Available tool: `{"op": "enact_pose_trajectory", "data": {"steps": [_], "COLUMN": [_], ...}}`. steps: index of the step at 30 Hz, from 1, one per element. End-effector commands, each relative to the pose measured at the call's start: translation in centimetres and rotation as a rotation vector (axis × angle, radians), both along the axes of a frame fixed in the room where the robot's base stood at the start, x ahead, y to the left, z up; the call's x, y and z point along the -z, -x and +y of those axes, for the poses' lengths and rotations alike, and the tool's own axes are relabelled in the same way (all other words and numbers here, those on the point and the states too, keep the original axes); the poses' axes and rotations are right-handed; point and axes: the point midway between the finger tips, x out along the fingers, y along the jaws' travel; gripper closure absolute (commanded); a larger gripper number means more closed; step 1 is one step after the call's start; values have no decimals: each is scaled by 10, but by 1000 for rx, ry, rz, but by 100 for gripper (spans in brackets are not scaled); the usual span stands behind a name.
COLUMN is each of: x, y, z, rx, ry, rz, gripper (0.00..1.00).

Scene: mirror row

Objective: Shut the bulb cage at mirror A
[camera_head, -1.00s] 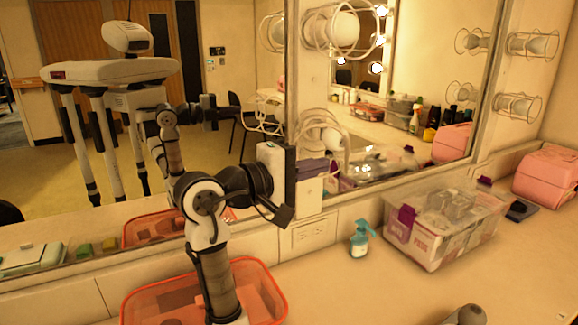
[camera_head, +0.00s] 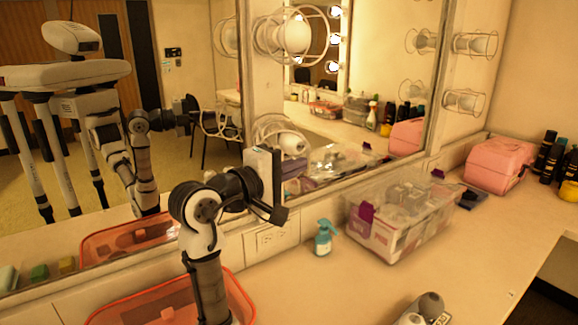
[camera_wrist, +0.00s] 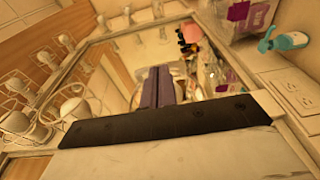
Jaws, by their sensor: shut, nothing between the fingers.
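On the post between the mirrors, in the head view, a white bulb in a wire cage (camera_head: 291,12) sits high. A lower bulb (camera_head: 292,143) has wire cage loops (camera_head: 268,122) around and above it; whether this cage is open cannot be told. My gripper (camera_head: 291,187) is just below the lower bulb in the picture, pointing toward the mirror, partly hidden by its own body. In the wrist view my gripper (camera_wrist: 165,84) has its fingers together and empty. Caged bulbs (camera_wrist: 74,107) show to its left, apart from the fingers.
A clear plastic bin (camera_head: 400,225), a teal pump bottle (camera_head: 324,238) and an orange tray (camera_head: 135,300) stand on the counter. A pink case (camera_head: 498,165) and dark bottles (camera_head: 548,155) are at the right. A grey object (camera_head: 428,308) lies near the front.

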Motion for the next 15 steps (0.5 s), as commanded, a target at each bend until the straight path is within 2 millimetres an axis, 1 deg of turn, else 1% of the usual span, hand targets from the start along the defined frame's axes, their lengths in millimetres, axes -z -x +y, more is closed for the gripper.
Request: {"op": "enact_pose_trajectory", "data": {"steps": [1, 9, 15], "x": [-2, -3, -2], "y": [-2, -25, -46], "z": [-7, -38, -54], "rx": [-21, -197, -193], "ry": [-1, -1, 1], "rz": [-1, 0, 2], "gripper": [100, 100, 100]}}
